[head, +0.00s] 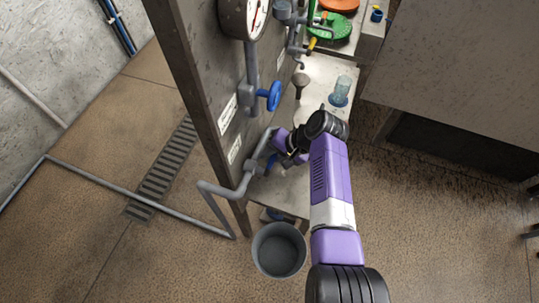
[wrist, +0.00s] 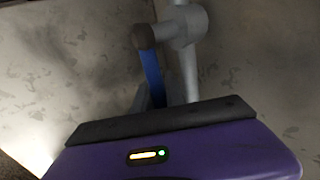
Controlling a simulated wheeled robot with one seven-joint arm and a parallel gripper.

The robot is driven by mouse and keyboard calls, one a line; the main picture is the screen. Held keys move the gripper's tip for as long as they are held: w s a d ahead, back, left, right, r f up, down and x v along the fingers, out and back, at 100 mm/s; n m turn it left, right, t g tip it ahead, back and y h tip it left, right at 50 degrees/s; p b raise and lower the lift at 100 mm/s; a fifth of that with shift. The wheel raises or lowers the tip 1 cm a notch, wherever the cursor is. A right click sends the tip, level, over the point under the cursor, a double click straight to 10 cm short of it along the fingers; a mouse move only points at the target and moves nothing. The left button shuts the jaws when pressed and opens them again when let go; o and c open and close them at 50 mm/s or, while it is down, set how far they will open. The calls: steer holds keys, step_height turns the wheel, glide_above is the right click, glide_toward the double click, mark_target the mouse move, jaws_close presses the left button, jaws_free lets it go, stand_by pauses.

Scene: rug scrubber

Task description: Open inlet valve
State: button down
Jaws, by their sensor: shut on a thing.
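A blue lever (wrist: 151,76) hangs from a grey pipe valve (wrist: 172,27) in the wrist view. In the head view, a bit of blue lever (head: 270,164) shows on the low grey pipe beside the panel. My gripper (head: 278,150) is at that pipe, with its purple body (wrist: 185,150) filling the bottom of the wrist view. It is shut on the blue lever; the fingertips are mostly hidden behind the gripper body. The labels on the panel are too small to read.
A round gauge (head: 240,16) is on the panel's upper part. A glass jar (head: 342,88) and a dark funnel-like thing (head: 300,80) stand on the bench (head: 318,72). A grey bucket (head: 279,250) is on the floor below. A bent pipe (head: 120,190) runs low across the left floor.

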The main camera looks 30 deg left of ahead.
steer(key=shift+f, duration=0.15)
steer(key=c, duration=1.4)
jaws_free()
steer(key=shift+p+v, duration=0.3)
steer(key=shift+v, duration=3.6)
steer(key=p+v, duration=0.8)
steer(key=v, duration=0.1)
